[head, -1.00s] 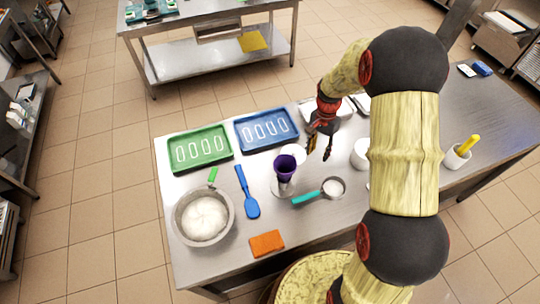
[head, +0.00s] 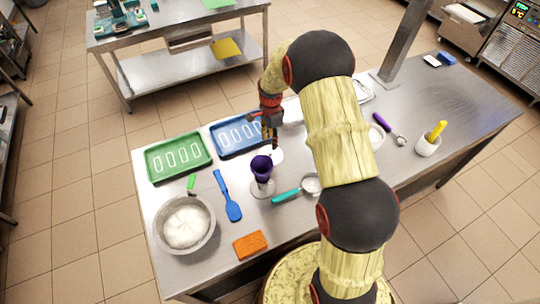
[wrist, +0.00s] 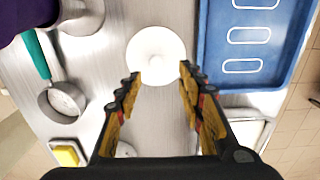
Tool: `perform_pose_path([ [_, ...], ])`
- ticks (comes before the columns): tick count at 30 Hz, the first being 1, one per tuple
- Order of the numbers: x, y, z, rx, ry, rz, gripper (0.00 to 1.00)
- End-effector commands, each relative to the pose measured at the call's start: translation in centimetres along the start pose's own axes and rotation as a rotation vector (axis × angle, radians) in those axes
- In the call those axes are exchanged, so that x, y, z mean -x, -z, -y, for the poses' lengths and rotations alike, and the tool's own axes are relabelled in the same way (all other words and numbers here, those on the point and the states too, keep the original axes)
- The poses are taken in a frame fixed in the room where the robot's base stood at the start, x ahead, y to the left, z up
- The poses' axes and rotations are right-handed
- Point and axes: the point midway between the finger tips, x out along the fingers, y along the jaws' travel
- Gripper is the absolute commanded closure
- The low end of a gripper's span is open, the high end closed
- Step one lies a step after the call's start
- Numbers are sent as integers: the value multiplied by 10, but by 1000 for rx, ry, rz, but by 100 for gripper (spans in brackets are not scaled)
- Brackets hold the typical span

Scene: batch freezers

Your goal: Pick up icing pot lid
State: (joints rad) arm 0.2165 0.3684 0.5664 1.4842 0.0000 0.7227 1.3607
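The icing pot lid looks to be the round white disc with a small centre bump in the wrist view (wrist: 156,52), lying flat on the steel table. It also shows in the head view (head: 277,156), just right of the purple cone. My gripper (wrist: 161,78) is open and empty, pointing down. In the wrist view its fingertips lie at the lid's near edge, one towards each side; I cannot tell whether they touch it. In the head view my gripper (head: 272,140) is just above the lid, partly covering the blue tray behind. A white pot (head: 376,137) is partly hidden by my arm.
The blue tray (wrist: 205,85) is on the other side. A metal bowl (head: 183,224), blue spatula (head: 228,197) and orange sponge (head: 250,245) are further left.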

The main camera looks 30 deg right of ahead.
Motion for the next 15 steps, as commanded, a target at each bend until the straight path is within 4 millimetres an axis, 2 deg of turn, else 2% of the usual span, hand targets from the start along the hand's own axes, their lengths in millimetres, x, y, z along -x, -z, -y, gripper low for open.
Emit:
perform_pose_path([
  [7, -20, -2, -3, 2, -1, 0, 62],
  [15, -57, -5, -7, 3, -1, 0, 62],
])
